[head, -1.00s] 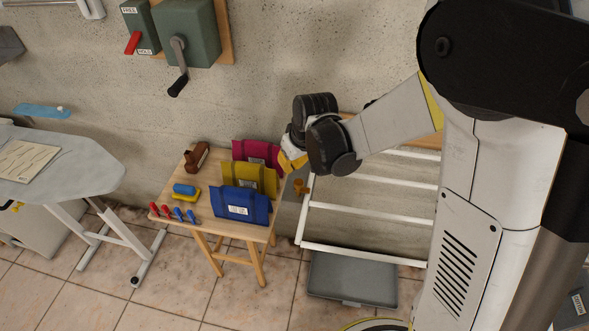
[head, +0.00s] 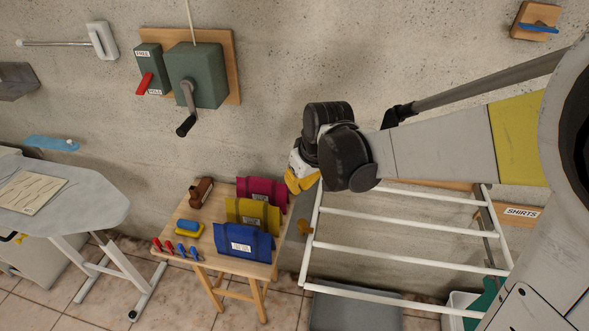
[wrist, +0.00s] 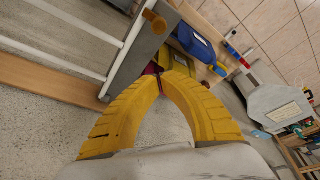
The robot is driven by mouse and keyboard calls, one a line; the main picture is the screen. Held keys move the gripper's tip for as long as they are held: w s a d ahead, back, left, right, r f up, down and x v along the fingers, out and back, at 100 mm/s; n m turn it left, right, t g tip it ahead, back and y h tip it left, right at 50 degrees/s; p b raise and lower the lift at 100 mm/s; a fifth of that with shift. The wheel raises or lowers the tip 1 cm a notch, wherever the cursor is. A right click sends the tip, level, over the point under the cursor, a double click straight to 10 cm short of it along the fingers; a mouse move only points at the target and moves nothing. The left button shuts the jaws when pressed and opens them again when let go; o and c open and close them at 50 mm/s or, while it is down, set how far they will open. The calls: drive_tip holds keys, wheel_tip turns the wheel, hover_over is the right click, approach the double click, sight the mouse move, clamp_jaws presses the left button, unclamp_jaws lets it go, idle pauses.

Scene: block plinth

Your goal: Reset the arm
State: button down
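My gripper (head: 301,182) has yellow fingers and hangs in the air in the head view, right of the magenta pouch and above the left end of the white rack. In the wrist view, the two curved fingers (wrist: 161,77) come together at their tips, with nothing visible held between them. My arm reaches in from the right side of the head view, across the wall. The far side of the gripper is hidden by my wrist in the head view.
A small wooden table (head: 208,245) holds magenta (head: 262,190), yellow (head: 247,214) and blue (head: 243,243) pouches. The white barred rack (head: 400,238) is below my arm. A crank box (head: 202,77) is on the wall; an ironing board (head: 95,205) stands left.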

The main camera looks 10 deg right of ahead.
drive_tip(key=s+d+f+m+t+b, duration=0.1)
drive_tip(key=s+d+m+b, duration=0.1)
drive_tip(key=s+d+b, duration=0.3)
drive_tip(key=s+d+f+m+t+h+b, duration=0.1)
drive_tip(key=s+d+b, duration=0.4)
drive_tip(key=s, duration=0.7)
drive_tip(key=shift+f+m+t+h+b, duration=0.3)
drive_tip(key=shift+f+m+t+b, duration=0.2)
drive_tip(key=shift+m+t+b, duration=0.4)
drive_tip(key=shift+s, duration=0.1)
